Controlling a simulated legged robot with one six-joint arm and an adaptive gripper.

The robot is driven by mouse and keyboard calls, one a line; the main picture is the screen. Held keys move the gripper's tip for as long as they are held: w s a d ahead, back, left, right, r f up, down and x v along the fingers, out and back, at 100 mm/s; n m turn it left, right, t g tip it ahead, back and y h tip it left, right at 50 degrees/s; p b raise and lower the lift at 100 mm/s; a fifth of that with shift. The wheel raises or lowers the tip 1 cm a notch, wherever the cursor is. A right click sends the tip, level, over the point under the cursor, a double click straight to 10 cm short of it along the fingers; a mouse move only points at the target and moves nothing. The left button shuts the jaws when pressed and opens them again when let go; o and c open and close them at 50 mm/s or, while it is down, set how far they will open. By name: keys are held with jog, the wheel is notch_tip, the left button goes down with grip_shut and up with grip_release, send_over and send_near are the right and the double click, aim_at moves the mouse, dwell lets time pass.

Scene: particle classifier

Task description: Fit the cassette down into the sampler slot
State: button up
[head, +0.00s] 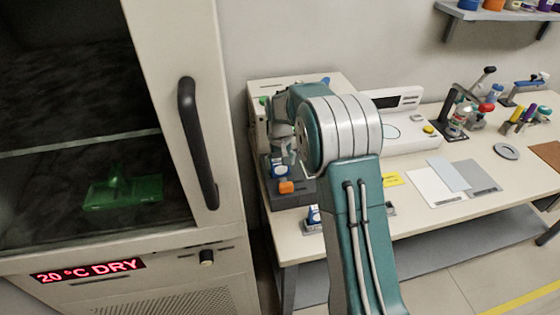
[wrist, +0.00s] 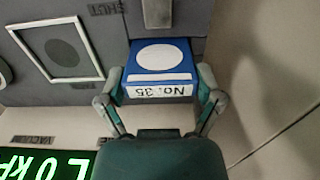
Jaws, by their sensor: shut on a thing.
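My gripper (wrist: 160,98) is shut on the blue cassette (wrist: 160,57), with a finger on each side. The cassette carries a white oval and a white label reading "No. 35", upside down in the wrist view. It is over the dark grey sampler (wrist: 112,48), and its far edge is close to a lighter grey block (wrist: 157,12). I cannot tell how deep it sits, and the slot is hidden beneath it.
A white-framed grey disc (wrist: 62,47) lies on the panel beside the cassette, near a "SHUT" marking. A green display (wrist: 45,165) is at lower left. An orange part (head: 286,187) sits on the sampler front. A tall cabinet (head: 185,250) stands close on the left.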

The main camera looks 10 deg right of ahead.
jog(key=shift+f, duration=0.8)
jog(key=o, duration=1)
notch_tip(320, 180, up, 12)
jog(key=shift+f, duration=0.1)
